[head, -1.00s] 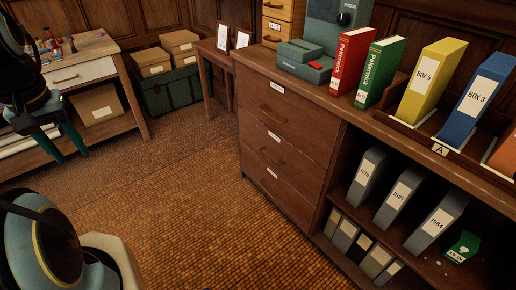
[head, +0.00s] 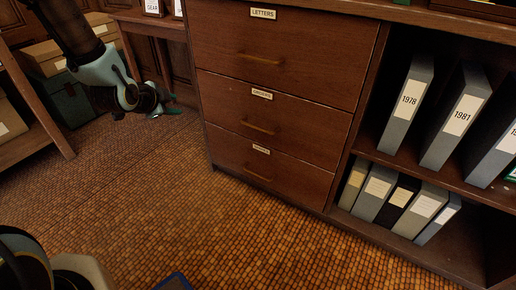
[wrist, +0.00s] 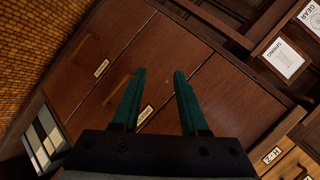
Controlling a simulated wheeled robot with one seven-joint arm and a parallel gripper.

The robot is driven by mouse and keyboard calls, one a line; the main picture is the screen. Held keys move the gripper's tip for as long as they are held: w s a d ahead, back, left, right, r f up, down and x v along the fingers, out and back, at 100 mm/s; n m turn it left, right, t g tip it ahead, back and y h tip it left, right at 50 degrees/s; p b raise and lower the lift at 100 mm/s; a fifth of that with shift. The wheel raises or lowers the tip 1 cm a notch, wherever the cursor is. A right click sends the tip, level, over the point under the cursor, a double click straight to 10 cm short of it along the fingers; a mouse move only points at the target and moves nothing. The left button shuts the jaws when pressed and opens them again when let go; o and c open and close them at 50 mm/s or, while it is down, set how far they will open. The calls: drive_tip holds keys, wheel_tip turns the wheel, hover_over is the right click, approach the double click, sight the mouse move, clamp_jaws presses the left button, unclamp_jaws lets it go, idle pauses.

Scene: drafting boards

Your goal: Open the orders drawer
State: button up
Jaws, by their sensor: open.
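The orders drawer (head: 225,100) is the middle of three brown wooden drawers, with a small label (head: 262,94) at its top edge and a bronze bar handle (head: 257,128) below. It looks shut, its front flush with the others. My gripper (head: 170,104) is at the left in the head view, left of the cabinet and apart from it. In the wrist view its two green fingers (wrist: 158,100) are open and empty. That view is turned, and the middle handle (wrist: 118,88) shows just left of the fingers. The gripper body hides part of the cabinet.
The letters drawer (head: 220,40) is above and another drawer (head: 230,152) below, both shut. Grey binders (head: 455,125) fill open shelves at the right. A side table (head: 150,18) stands behind my gripper. The tiled floor (head: 190,215) before the drawers is mostly clear.

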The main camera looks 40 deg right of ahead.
drive_tip(key=s+d+f+m+h+b, duration=0.4)
drive_tip(key=s+d+f+m+b, duration=0.2)
drive_tip(key=d+f+b, duration=0.35)
drive_tip(key=m+g+h+b, duration=0.2)
drive_tip(key=m+b, duration=0.1)
approach(258, 128)
drive_tip(key=b+x, duration=0.2)
drive_tip(key=x, duration=0.8)
drive_tip(key=shift+w+d+f, duration=0.2)
drive_tip(key=shift+d+f, duration=0.05)
drive_tip(key=shift+c, duration=0.3)
clamp_jaws()
